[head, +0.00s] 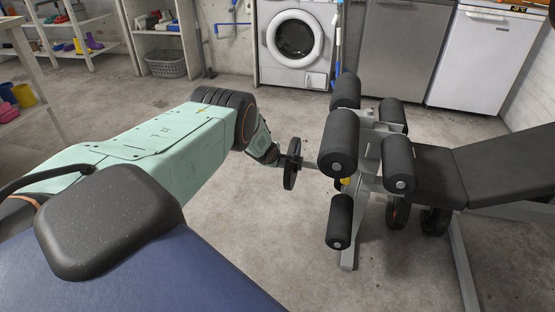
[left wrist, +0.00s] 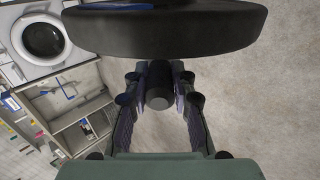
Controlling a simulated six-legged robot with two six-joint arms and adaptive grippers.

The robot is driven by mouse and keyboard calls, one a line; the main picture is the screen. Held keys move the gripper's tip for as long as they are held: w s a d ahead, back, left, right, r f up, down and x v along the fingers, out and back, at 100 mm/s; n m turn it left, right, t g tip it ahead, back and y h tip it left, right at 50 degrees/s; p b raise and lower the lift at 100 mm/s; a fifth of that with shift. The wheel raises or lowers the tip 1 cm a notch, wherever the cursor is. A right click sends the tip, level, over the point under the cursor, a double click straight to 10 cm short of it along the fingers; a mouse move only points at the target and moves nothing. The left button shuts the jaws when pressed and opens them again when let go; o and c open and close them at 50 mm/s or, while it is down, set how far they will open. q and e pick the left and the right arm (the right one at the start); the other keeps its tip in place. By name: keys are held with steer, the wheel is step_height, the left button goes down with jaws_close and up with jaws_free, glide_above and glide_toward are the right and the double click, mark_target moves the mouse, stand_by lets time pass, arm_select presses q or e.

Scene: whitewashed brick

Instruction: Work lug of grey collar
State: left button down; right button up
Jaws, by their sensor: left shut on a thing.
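The grey collar (left wrist: 158,88) shows in the left wrist view as a dark, short cylinder in front of a black weight plate (left wrist: 170,35). My left gripper (left wrist: 160,80) has a finger on each side of it and is shut on it. The lug cannot be made out. In the head view, my left gripper (head: 277,157) reaches the outer side of the weight plate (head: 292,164), beside the leg rollers of a weight bench. The collar is mostly hidden there. My right gripper is not in view.
The weight bench (head: 438,178) with black rollers (head: 343,148) stands right of the plate. A washing machine (head: 295,40) and cabinets line the back. Concrete floor (head: 265,225) is clear between.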

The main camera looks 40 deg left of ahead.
arm_select(q)
steer(key=shift+w+d, duration=0.1)
steer(key=shift+d, duration=0.2)
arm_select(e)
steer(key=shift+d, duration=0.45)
arm_select(q)
steer(key=c, duration=1.4)
jaws_free()
steer(key=o, duration=0.4)
steer(key=shift+a, duration=0.2)
steer(key=shift+c, duration=0.2)
steer(key=shift+r, duration=0.1)
steer(key=v, duration=1.2)
steer(key=shift+s+f, duration=0.2)
steer(key=shift+f, duration=0.05)
steer(key=shift+m, duration=0.3)
